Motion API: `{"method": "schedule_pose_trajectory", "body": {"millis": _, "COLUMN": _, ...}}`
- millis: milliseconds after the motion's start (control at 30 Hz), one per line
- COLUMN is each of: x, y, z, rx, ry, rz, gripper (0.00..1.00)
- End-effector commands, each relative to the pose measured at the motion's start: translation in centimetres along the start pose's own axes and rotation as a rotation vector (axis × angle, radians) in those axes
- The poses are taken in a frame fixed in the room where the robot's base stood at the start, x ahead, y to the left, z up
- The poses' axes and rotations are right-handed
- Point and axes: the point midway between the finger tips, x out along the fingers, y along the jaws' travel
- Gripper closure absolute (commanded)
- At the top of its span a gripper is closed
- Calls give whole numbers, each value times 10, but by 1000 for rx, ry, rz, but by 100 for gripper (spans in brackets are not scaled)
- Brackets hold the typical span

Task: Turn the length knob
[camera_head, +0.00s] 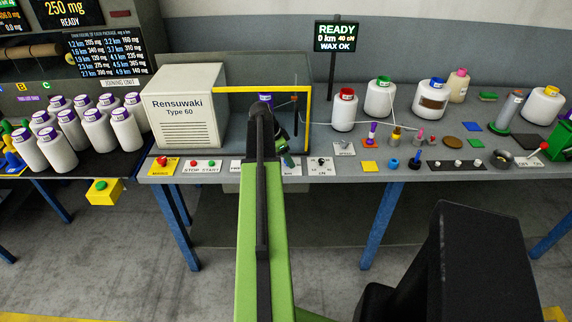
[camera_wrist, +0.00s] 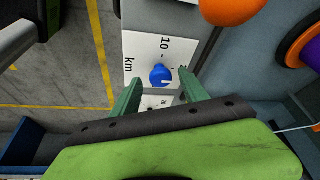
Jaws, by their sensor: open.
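The length knob (camera_wrist: 159,74) is blue, with a white mark, on a white plate (camera_wrist: 138,48) lettered "10" and "km" in the wrist view. My gripper (camera_wrist: 161,78) is open, its green fingertips on either side of the knob in that view. Whether either finger touches the knob I cannot tell. In the head view, my gripper (camera_head: 285,155) is over the front edge of the bench by the machine, mostly hidden behind my own arm. The knob is hidden there by my arm and gripper.
The Rensuwaki machine (camera_head: 185,107) stands to the left on the bench, with stop and start buttons (camera_head: 202,165) along the front edge. A small switch panel (camera_head: 321,166) sits right of my gripper. White bobbins (camera_head: 344,111) and several small items stand farther right.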

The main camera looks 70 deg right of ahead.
Motion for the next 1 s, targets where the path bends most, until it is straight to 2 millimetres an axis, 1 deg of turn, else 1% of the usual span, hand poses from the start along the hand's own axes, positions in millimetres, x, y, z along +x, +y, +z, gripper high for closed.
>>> {"method": "schedule_pose_trajectory", "body": {"millis": 133, "x": -2, "y": 0, "z": 0, "rx": 0, "ry": 0, "rz": 0, "gripper": 48}}
{"method": "schedule_pose_trajectory", "body": {"millis": 533, "x": -1, "y": 1, "z": 0, "rx": 0, "ry": 0, "rz": 1, "gripper": 100}}
{"method": "schedule_pose_trajectory", "body": {"millis": 600, "x": -1, "y": 1, "z": 0, "rx": 0, "ry": -1, "rz": 2, "gripper": 100}}
{"method": "schedule_pose_trajectory", "body": {"millis": 633, "x": -4, "y": 10, "z": 6, "rx": -1, "ry": -1, "rz": 2, "gripper": 100}}
{"method": "schedule_pose_trajectory", "body": {"millis": 700, "x": -2, "y": 5, "z": 1, "rx": 0, "ry": -2, "rz": 4, "gripper": 100}}
{"method": "schedule_pose_trajectory", "body": {"millis": 867, "x": 0, "y": 4, "z": -2, "rx": -19, "ry": -1, "rz": -2, "gripper": 100}}
{"method": "schedule_pose_trajectory", "body": {"millis": 1000, "x": 0, "y": 6, "z": -4, "rx": -69, "ry": 1, "rz": -22, "gripper": 100}}
